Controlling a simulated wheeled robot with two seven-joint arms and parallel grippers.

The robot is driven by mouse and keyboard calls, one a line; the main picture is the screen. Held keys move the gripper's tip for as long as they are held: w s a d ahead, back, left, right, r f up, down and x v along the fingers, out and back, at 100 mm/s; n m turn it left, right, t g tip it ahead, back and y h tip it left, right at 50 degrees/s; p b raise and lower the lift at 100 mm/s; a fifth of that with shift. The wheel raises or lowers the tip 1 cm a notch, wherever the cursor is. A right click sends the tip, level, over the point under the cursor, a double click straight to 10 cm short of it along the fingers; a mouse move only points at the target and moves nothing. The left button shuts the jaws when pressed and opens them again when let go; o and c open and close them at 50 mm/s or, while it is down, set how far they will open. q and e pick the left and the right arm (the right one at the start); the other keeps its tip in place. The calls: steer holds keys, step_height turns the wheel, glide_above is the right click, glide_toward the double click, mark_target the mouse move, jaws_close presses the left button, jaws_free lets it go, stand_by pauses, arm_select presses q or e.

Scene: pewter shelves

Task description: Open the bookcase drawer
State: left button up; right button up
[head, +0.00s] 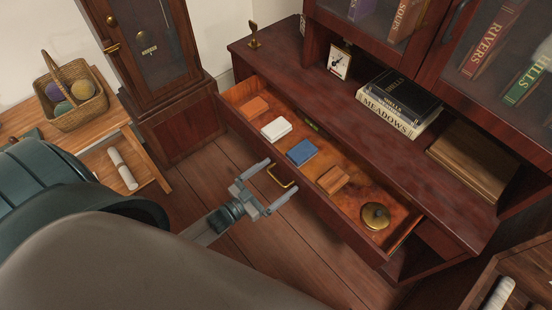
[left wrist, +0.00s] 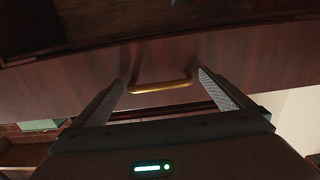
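The bookcase drawer (head: 322,203) is pulled out from the dark red bookcase (head: 380,115), and its inside shows. In it lie an orange block (head: 254,107), a white block (head: 276,129), a blue block (head: 301,152), a brown block (head: 333,179) and a round brass object (head: 376,216). The brass drawer handle (head: 281,177) is on its front; it also shows in the left wrist view (left wrist: 160,87). My left gripper (head: 267,181) is open in front of the handle, its fingers on either side of it with nothing between them gripped. My right gripper is not in view.
A tall clock case (head: 175,100) stands left of the bookcase. A wooden bench (head: 112,125) with a yarn basket (head: 72,95) is at the far left. Bare floor (head: 290,240) lies before the drawer.

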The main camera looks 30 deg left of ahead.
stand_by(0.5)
arm_select(q)
steer(key=b+v, duration=0.2)
steer(key=v, duration=1.5)
steer(key=shift+s, duration=0.2)
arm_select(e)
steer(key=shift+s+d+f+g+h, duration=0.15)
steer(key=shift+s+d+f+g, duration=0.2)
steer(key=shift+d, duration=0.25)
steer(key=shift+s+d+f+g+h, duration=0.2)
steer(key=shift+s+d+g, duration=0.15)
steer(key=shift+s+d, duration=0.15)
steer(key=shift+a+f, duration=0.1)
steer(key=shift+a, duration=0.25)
